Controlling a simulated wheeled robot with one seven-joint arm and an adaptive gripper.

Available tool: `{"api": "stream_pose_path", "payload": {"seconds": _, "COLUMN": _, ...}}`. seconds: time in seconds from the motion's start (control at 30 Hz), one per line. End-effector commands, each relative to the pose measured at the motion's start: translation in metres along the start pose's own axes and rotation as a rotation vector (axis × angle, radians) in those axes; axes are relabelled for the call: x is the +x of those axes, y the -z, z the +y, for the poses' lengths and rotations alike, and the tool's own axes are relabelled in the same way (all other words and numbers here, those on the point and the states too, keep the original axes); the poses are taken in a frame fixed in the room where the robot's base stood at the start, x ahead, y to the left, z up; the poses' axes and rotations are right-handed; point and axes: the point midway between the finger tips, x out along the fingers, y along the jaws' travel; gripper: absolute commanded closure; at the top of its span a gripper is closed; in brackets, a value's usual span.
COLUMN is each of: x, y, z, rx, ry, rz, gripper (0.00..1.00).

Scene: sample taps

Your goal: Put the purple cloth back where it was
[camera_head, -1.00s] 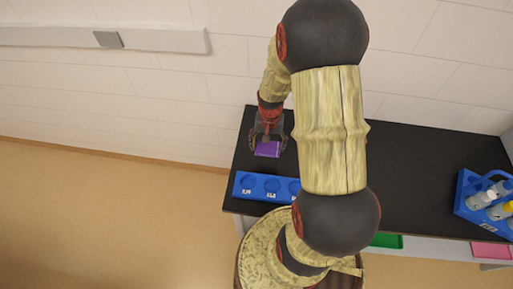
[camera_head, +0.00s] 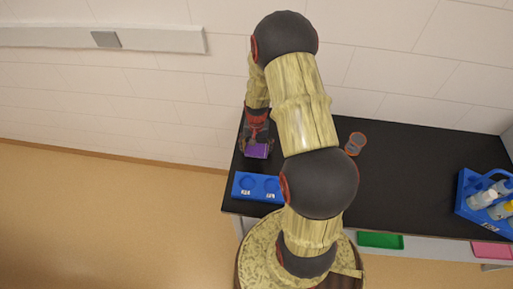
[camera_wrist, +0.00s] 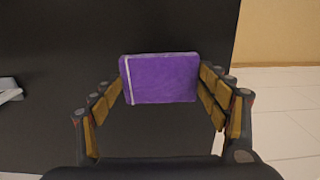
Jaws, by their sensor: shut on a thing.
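The purple cloth (camera_head: 257,151) is a small folded block with a pale stripe near one edge. In the wrist view the cloth (camera_wrist: 160,79) sits between the fingertips of my gripper (camera_wrist: 162,82). In the head view my gripper (camera_head: 256,142) is shut on it over the left end of the black bench (camera_head: 400,150), behind the blue rack. I cannot tell whether the cloth touches the bench top.
The blue rack (camera_head: 258,199) with round wells stands at the bench's front left, partly hidden by my arm. A grey and orange round item (camera_head: 355,144) lies farther back. A blue bottle carrier (camera_head: 463,205) stands at right. Green (camera_head: 380,240) and pink (camera_head: 492,250) trays show below.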

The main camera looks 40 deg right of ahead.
Motion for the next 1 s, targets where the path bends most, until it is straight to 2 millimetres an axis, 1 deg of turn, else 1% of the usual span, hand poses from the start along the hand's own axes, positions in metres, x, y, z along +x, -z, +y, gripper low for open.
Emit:
{"api": "stream_pose_path", "payload": {"seconds": 0.23, "x": 0.0033, "y": -0.0001, "z": 0.0001, "rx": 0.0, "ry": 0.0, "rz": 0.0, "gripper": 0.53}}
{"api": "stream_pose_path", "payload": {"seconds": 0.27, "x": 0.0035, "y": -0.0001, "z": 0.0001, "rx": 0.0, "ry": 0.0, "rz": 0.0, "gripper": 0.25}}
{"api": "stream_pose_path", "payload": {"seconds": 0.57, "x": 0.0024, "y": -0.0001, "z": 0.0, "rx": 0.0, "ry": 0.0, "rz": 0.0, "gripper": 0.07}}
{"api": "stream_pose_path", "payload": {"seconds": 0.87, "x": 0.0023, "y": -0.0001, "z": 0.0, "rx": 0.0, "ry": 0.0, "rz": 0.0, "gripper": 0.07}}
{"api": "stream_pose_path", "payload": {"seconds": 1.0, "x": -0.0041, "y": 0.0004, "z": -0.0002, "rx": 0.0, "ry": 0.001, "rz": 0.001, "gripper": 0.07}}
